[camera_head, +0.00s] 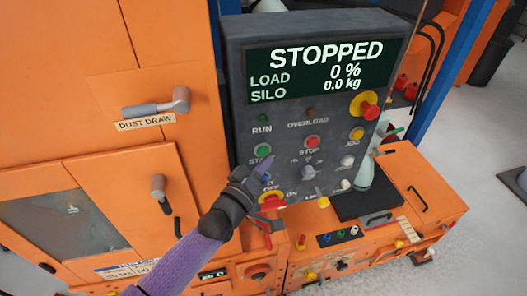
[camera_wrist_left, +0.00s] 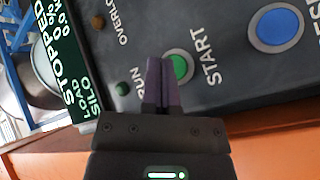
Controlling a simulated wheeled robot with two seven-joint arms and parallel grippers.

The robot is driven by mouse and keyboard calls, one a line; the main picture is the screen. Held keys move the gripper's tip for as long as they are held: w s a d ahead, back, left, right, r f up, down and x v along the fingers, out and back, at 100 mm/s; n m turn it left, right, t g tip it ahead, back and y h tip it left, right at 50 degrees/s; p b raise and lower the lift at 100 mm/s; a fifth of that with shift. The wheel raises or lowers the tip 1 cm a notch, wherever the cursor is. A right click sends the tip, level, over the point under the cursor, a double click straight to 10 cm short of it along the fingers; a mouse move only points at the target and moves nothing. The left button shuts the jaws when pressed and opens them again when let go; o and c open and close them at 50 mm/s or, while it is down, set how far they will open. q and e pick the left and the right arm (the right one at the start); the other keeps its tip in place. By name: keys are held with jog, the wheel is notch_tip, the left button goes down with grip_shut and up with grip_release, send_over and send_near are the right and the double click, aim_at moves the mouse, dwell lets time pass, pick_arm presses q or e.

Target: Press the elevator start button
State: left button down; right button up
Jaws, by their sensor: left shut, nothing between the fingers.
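The grey control panel (camera_head: 285,115) fills the middle of the head view. Its green START button (camera_head: 263,150) sits at the left, below the RUN lamp (camera_head: 262,118). In the left wrist view the START button (camera_wrist_left: 180,67) has its label beside it and is partly covered by my fingers. My left gripper (camera_head: 261,165) is shut and empty, its tips just below the button in the head view. In the wrist view the fingertips (camera_wrist_left: 162,63) overlap the button's edge; I cannot tell whether they touch it. The display (camera_head: 325,68) reads STOPPED, 0 %, 0.0 kg. My right gripper is not in view.
A red STOP button (camera_head: 312,142) and a red-and-yellow emergency knob (camera_head: 368,105) are on the same panel. A blue button (camera_wrist_left: 277,27) is near START in the wrist view. Orange cabinet doors (camera_head: 105,90) with handles stand at the left.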

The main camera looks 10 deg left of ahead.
pick_arm(q)
jog(key=shift+w, duration=0.1)
dwell(0.3)
jog(key=shift+w+a+b, duration=0.15)
jog(key=shift+w+b, duration=0.1)
jog(key=shift+b, duration=0.05)
jog(key=shift+w+a+b, duration=0.15)
jog(key=shift+w+b, duration=0.15)
jog(key=shift+w, duration=0.1)
dwell(0.6)
jog(key=shift+s+d+p, duration=0.3)
jog(key=shift+s+p, duration=0.3)
jog(key=shift+s, duration=0.2)
jog(key=s+p, duration=0.1)
jog(key=s+d+p, duration=0.1)
jog(key=s, duration=0.1)
jog(key=s+d+p, duration=0.1)
jog(key=shift+s, duration=0.3)
